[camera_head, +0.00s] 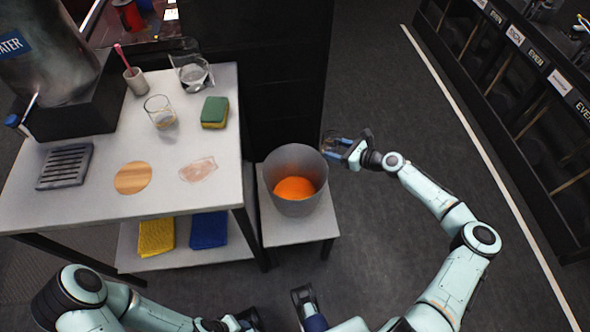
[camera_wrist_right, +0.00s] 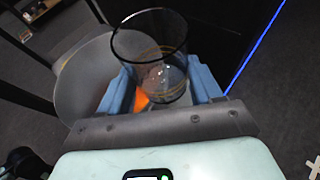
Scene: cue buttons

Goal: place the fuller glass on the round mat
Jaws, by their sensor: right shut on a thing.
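The round mat (camera_head: 132,177) is a flat wooden disc lying bare on the table. A clear glass (camera_head: 160,112) stands upright on the table behind it; its fill level is hard to read. My right gripper (camera_head: 340,147) is shut on another clear glass, just right of and behind the grey bucket. That held glass (camera_wrist_right: 150,50) shows between the blue fingers in the wrist view, with a faint line low inside that may be liquid. My left gripper (camera_head: 278,308) is only partly in view at the bottom edge; its jaw state is unclear.
The grey bucket (camera_head: 296,165) with orange inside sits on a low stand (camera_head: 300,232). The table (camera_head: 85,205) also carries a sponge (camera_head: 214,112), clear pitcher (camera_head: 193,73), cup with a pink stick (camera_head: 136,82), slotted tray (camera_head: 65,167), water dispenser (camera_head: 48,60) and a pale flat patch (camera_head: 198,170).

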